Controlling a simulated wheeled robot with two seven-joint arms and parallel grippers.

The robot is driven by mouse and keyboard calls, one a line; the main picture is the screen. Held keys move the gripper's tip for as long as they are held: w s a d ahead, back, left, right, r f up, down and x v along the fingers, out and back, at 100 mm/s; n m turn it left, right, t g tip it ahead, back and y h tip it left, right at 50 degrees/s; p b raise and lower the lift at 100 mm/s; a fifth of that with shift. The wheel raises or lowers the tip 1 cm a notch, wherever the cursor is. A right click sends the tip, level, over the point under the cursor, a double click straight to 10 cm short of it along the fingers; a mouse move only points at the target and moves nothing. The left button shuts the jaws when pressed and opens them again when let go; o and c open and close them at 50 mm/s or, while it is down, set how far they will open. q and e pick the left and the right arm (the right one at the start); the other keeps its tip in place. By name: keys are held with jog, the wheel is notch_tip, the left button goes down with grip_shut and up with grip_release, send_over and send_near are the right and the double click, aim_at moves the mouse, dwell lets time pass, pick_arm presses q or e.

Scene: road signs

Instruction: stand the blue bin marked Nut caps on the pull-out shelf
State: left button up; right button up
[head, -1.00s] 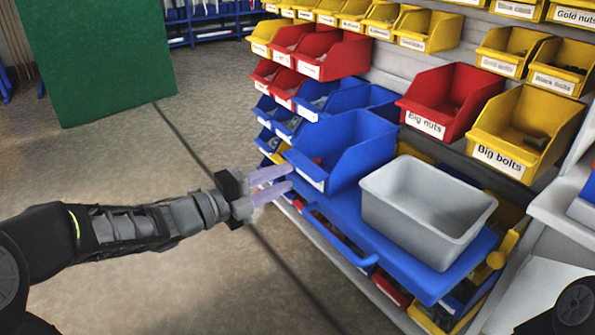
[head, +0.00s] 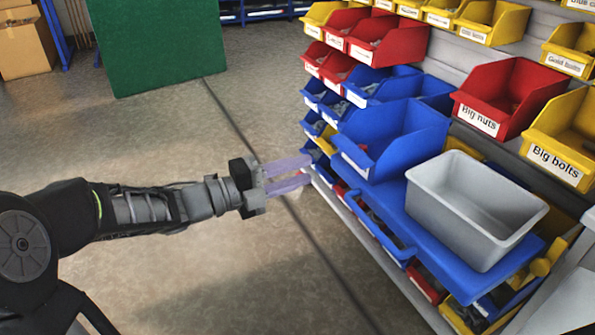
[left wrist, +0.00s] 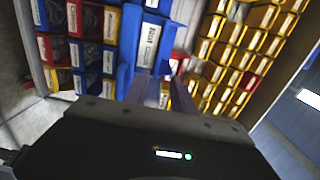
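A large blue bin (head: 395,140) with a white label on its front stands upright on the blue pull-out shelf (head: 418,220), at the shelf's far end. Its label is too small to read in the head view. A blue bin with a white label (left wrist: 148,42), its text blurred, also shows ahead of the fingers in the left wrist view. My left gripper (head: 288,174) is open and empty, with its two pale fingers parted, in front and to the left of the bin, apart from it. My right gripper is out of view.
A grey bin (head: 470,215) stands on the same shelf, right beside the blue bin. Red bins (head: 505,100) and yellow bins (head: 560,140) fill the rack behind. Smaller blue bins (head: 330,105) sit at the rack's left. The floor left of the rack is open.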

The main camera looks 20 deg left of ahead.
pick_arm(q)
jog(key=w+d+f+n+g+y, duration=0.1)
jog(key=w+d+f+n+y, duration=0.15)
jog(key=f+n, duration=0.9)
jog(key=w+d+f+n+g+y, duration=0.1)
jog(key=d+f+n+y, duration=0.4)
jog(key=f, duration=1.1)
jog(key=s+d+f+n+g, duration=0.3)
jog(key=s+f+n+g, duration=0.2)
jog(key=s+f, duration=0.5)
jog(key=s+d+f+n+g, duration=0.4)
jog(key=s+f+n, duration=0.3)
jog(key=s+f, duration=0.4)
jog(key=shift+s+d+f+g, duration=0.25)
jog(key=shift+s+g, duration=0.35)
jog(key=shift+s, duration=0.65)
